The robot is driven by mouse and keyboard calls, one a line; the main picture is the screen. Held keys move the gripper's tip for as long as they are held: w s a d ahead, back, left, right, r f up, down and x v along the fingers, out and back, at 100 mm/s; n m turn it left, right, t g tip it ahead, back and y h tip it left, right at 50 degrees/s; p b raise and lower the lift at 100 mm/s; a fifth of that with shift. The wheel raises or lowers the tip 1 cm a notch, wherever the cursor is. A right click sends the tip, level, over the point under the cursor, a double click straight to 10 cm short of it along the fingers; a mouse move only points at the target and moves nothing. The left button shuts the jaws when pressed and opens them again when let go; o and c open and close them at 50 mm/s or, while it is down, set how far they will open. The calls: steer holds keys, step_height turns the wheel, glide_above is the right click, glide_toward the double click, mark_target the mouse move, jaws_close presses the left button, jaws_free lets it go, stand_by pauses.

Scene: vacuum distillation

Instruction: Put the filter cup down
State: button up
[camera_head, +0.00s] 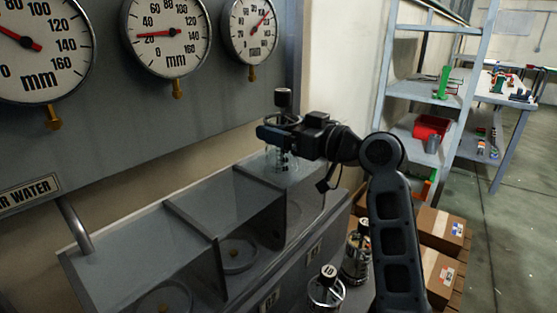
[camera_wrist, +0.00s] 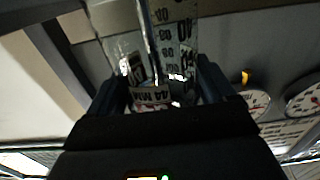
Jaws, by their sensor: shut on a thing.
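The filter cup (camera_head: 281,160) is a clear glass vessel with dark scale marks and a black knob on top. It stands roughly upright at the far right end of the grey compartment trough (camera_head: 190,208). My gripper (camera_head: 272,137) is shut around its upper part from the right. In the wrist view the cup's marked glass (camera_wrist: 178,45) fills the space between the two fingers (camera_wrist: 175,95). The cup's lower end is close to the trough's far compartment; I cannot tell whether it touches the bottom.
Round fittings sit in the nearer compartments, including one ringed seat (camera_head: 237,255). Two similar cups, a nearer one (camera_head: 325,291) and a farther one (camera_head: 356,253), stand below in front. A gauge panel (camera_head: 200,110) rises behind. Cardboard boxes (camera_head: 440,235) and a shelf rack (camera_head: 425,95) are at right.

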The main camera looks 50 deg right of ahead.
mark_target(283, 152)
steer(key=shift+f, duration=2.3)
steer(key=shift+f+b, duration=0.7)
steer(key=shift+f, duration=0.1)
steer(key=o, duration=1.6)
steer(key=shift+f, duration=0.25)
steer(key=shift+r, duration=0.1)
steer(key=shift+r+p, duration=0.6)
steer(key=shift+p, duration=0.05)
steer(key=s, duration=0.4)
steer(key=s+b, duration=0.1)
steer(key=s, duration=0.3)
steer(key=s+b, duration=0.1)
steer(key=s, duration=0.3)
steer(key=shift+d+r, duration=0.2)
steer(key=shift+r, duration=0.15)
